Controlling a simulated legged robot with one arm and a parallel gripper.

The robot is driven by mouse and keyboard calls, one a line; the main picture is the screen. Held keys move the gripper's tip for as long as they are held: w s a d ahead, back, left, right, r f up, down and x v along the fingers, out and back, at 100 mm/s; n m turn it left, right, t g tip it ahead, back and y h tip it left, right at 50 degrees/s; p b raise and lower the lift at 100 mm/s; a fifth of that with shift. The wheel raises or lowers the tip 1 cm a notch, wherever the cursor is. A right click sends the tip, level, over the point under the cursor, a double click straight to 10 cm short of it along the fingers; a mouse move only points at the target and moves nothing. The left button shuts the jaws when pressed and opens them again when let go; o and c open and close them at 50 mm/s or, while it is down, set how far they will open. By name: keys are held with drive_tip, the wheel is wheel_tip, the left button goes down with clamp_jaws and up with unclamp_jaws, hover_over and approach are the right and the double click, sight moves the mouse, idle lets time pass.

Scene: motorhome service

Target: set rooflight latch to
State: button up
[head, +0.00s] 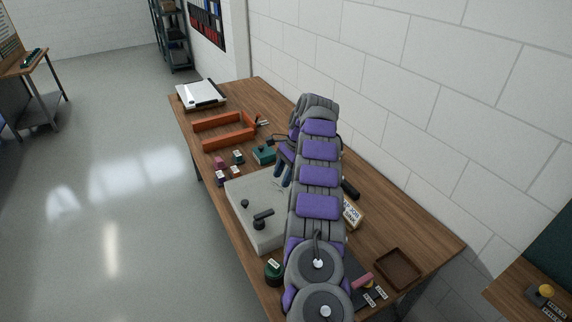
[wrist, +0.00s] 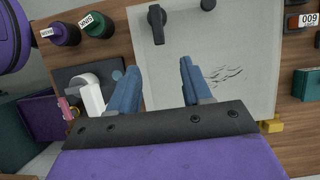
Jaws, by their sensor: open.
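A pale grey panel (head: 262,192) lies on the wooden bench, and in the wrist view its face (wrist: 235,55) fills the upper middle. A black lever-type handle (head: 263,217), likely the latch, sits on it, with a small round black knob (head: 245,203) beside it. In the wrist view the handle (wrist: 157,24) is at the top, pointing roughly up and down the picture, beyond my fingertips. My gripper (wrist: 160,67) is open and empty, its blue fingers over the panel and apart from the handle. In the head view my gripper (head: 284,172) is partly hidden by my arm.
An orange frame (head: 205,125), a teal box (head: 264,155) and small labelled blocks stand beyond the panel. A green knob (head: 274,271) sits nearer. A brown tray (head: 398,284) lies at the right. The white block wall (head: 400,100) bounds the bench; open floor lies left.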

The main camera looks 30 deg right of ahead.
drive_tip(key=shift+p+v, duration=1.15)
drive_tip(key=shift+v, duration=0.5)
drive_tip(key=s+a+r+n+g+h+b, duration=0.1)
drive_tip(key=s+a+r+n+b, duration=0.3)
drive_tip(key=s+a, duration=0.5)
drive_tip(key=s+a+r+n+b, duration=0.1)
drive_tip(key=s+a+r+n, duration=0.5)
drive_tip(key=a, duration=0.5)
drive_tip(key=s+a+f+n+h+b, duration=0.1)
drive_tip(key=s+f+n, duration=0.1)
drive_tip(key=s, duration=0.9)
drive_tip(key=s+a+f+n+h+b, duration=0.1)
drive_tip(key=s+f, duration=0.4)
drive_tip(key=s, duration=0.6)
drive_tip(key=s+a+f+n+h+b, duration=0.1)
drive_tip(key=s+n, duration=0.4)
drive_tip(key=s, duration=0.6)
wheel_tip(320, 180, down, 3)
drive_tip(key=shift+a+r+g+h+b, duration=0.1)
drive_tip(key=shift+a+g+h+b, duration=0.25)
drive_tip(key=shift+a+b, duration=0.65)
drive_tip(key=shift+o, duration=0.5)
drive_tip(key=shift+d, duration=0.25)
